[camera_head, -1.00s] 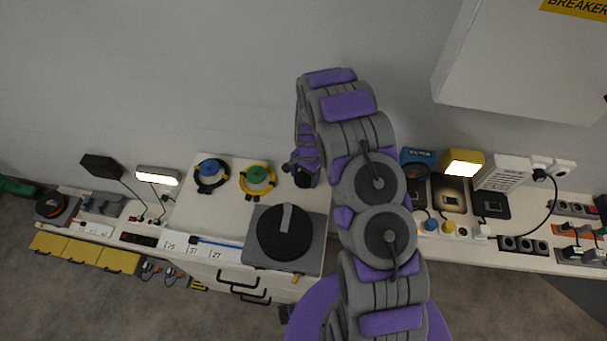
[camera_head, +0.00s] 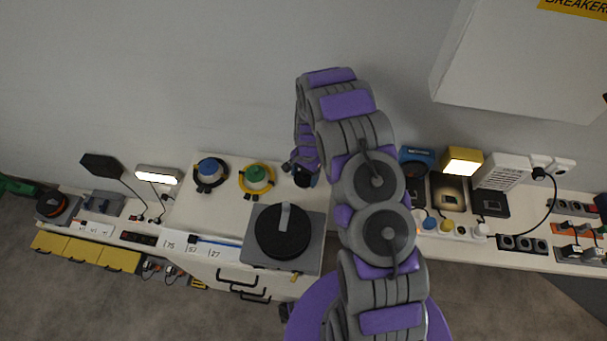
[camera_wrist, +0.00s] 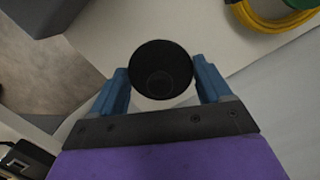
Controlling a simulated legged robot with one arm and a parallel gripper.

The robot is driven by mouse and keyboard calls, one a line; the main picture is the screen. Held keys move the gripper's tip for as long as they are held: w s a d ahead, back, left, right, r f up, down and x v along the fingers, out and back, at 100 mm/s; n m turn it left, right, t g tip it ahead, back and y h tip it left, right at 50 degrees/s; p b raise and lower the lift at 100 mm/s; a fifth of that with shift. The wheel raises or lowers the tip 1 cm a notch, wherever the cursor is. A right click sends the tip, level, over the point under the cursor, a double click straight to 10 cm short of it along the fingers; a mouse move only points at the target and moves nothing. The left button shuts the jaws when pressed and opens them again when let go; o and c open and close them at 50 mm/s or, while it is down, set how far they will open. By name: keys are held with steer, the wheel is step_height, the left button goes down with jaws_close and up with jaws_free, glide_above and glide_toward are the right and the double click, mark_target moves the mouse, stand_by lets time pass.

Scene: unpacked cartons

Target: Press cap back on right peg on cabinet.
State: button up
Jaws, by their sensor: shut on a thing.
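The white cabinet top (camera_head: 222,225) carries a blue-capped peg (camera_head: 208,168) with a black ring at its left. A green-capped peg (camera_head: 256,173) with a yellow ring stands in the middle. My gripper (camera_head: 302,168) is at the cabinet's right back. In the wrist view, the blue fingers of my gripper (camera_wrist: 162,84) are shut on a round black cap (camera_wrist: 160,62), seen end-on. A dark round part (camera_head: 305,181) shows just below the gripper in the head view. The right peg is hidden; I cannot tell whether the cap touches it.
A grey box with a black disc and grey handle (camera_head: 283,231) sits at the cabinet's front right. Crowded white shelves flank the cabinet, with a yellow lamp (camera_head: 462,160) on the right. A white breaker box (camera_head: 515,60) hangs at upper right.

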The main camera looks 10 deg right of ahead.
steer(key=shift+f, duration=0.65)
steer(key=o, duration=1.2)
steer(key=shift+c, duration=0.2)
steer(key=shift+r, duration=0.15)
steer(key=shift+r+p, duration=0.9)
steer(key=shift+r, duration=2.45)
jaws_close()
